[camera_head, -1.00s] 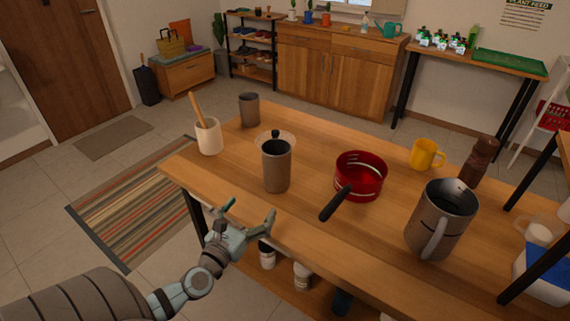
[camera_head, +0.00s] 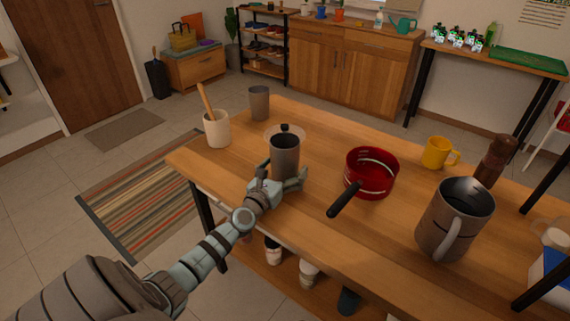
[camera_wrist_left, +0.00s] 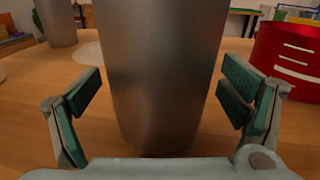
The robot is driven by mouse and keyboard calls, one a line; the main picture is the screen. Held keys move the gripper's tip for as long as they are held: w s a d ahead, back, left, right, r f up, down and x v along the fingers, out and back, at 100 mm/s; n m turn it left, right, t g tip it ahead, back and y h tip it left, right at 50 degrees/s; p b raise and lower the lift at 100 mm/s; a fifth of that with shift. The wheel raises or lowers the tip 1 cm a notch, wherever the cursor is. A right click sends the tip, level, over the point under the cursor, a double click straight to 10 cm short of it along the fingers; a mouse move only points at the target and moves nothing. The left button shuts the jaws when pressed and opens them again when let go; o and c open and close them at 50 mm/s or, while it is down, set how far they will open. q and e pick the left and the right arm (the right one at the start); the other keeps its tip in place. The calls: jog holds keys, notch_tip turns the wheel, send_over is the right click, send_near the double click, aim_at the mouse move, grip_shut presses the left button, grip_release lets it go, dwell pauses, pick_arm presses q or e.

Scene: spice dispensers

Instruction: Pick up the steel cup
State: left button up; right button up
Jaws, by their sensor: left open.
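A tall grey steel cup (camera_head: 285,154) stands upright on the wooden table (camera_head: 320,230) near its front left edge. My left gripper (camera_head: 283,178) is open at the cup's near side, low over the table. In the left wrist view the cup (camera_wrist_left: 160,75) stands between the two open fingers (camera_wrist_left: 160,105), with a visible gap on each side. A second, smaller grey cup (camera_head: 259,103) stands farther back on the table; in the wrist view it shows at upper left (camera_wrist_left: 57,22). My right gripper is not in view.
A white dish (camera_head: 270,132) lies just behind the cup. A utensil holder (camera_head: 217,129) with a wooden handle stands left. A red pan (camera_head: 371,173), a large grey pitcher (camera_head: 455,220), a yellow mug (camera_head: 438,152) and a brown grinder (camera_head: 495,160) stand to the right.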

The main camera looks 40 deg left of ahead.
pick_arm(q)
jog(key=shift+s+r, duration=0.1)
jog(key=c, duration=1.4)
